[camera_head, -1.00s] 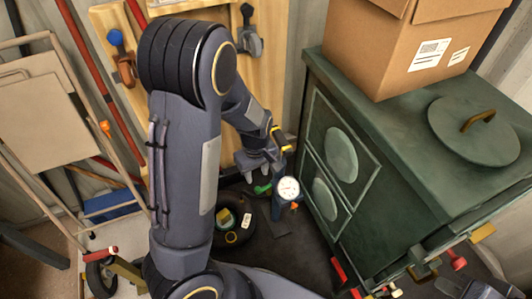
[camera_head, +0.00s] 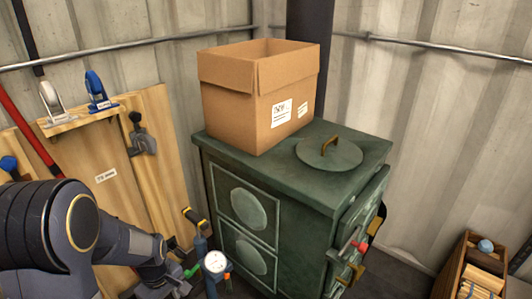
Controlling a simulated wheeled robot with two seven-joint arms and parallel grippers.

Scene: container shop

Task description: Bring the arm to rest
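My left arm (camera_head: 95,240) comes in from the left edge and reaches low across the lower left, in front of the wooden board. My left gripper (camera_head: 165,287) is at its end near the bottom edge, beside a blue pump with a white dial gauge (camera_head: 214,262). The fingers are small and partly cut off by the frame, so I cannot tell whether they are open or touch anything. My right gripper is not in view.
A green cabinet (camera_head: 300,222) stands right of the pump. On it are an open cardboard box (camera_head: 238,119) and a round handled lid (camera_head: 345,155). A wooden board (camera_head: 120,205) with hooks leans behind my arm. A wooden crate (camera_head: 455,268) stands at lower right.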

